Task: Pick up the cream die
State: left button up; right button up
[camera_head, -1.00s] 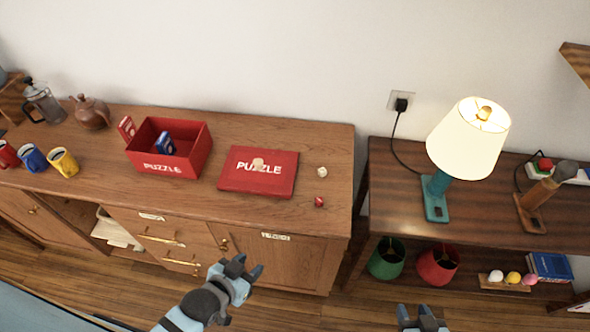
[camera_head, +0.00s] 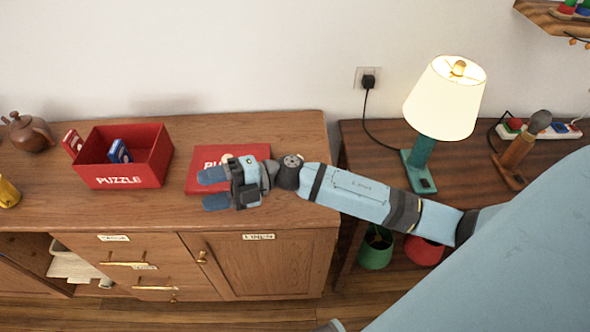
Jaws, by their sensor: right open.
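My right gripper (camera_head: 214,188) reaches in from the right and is over the front part of the red puzzle lid (camera_head: 262,151) on the wooden cabinet. Its two blue fingers point left, are apart, and hold nothing. My left gripper cannot be made out.
A red puzzle box (camera_head: 122,179) holding a blue item stands left of the lid. A brown teapot (camera_head: 28,132) and a yellow mug (camera_head: 8,194) are farther left. A lit lamp (camera_head: 446,97) stands on the side table at right. Bare cabinet top (camera_head: 200,223) lies in front.

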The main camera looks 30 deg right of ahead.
jog(key=w+d+f+n+g+h+b, duration=0.2)
jog(key=w+d+f+n+h+b, duration=0.2)
jog(key=d+h, duration=0.4)
jog(key=w+d+f+n+g+h+b, duration=0.35)
jog(key=d+h, duration=0.25)
jog(key=d, duration=0.4)
jog(key=w+d+r+t+h+b, duration=0.1)
jog(key=w+d+r+h, duration=0.15)
jog(key=d, duration=0.25)
jog(key=w+d+r+t+h, duration=0.1)
jog(key=d+h, duration=0.2)
jog(key=d, duration=0.2)
jog(key=shift+m+g, duration=0.25)
jog(key=shift+m, duration=0.2)
notch_tip(320, 180, down, 8)
jog(key=shift+a+r, duration=0.1)
jog(key=shift+r, duration=0.1)
jog(key=shift+w+a+f+b, duration=0.1)
jog(key=shift+f+b, duration=0.15)
jog(key=shift+f, duration=1.3)
jog(key=shift+w+f+b, duration=0.1)
jog(key=shift+f+b, duration=0.1)
jog(key=shift+f, duration=1.3)
jog(key=shift+c, duration=0.4)
jog(key=c, duration=0.9)
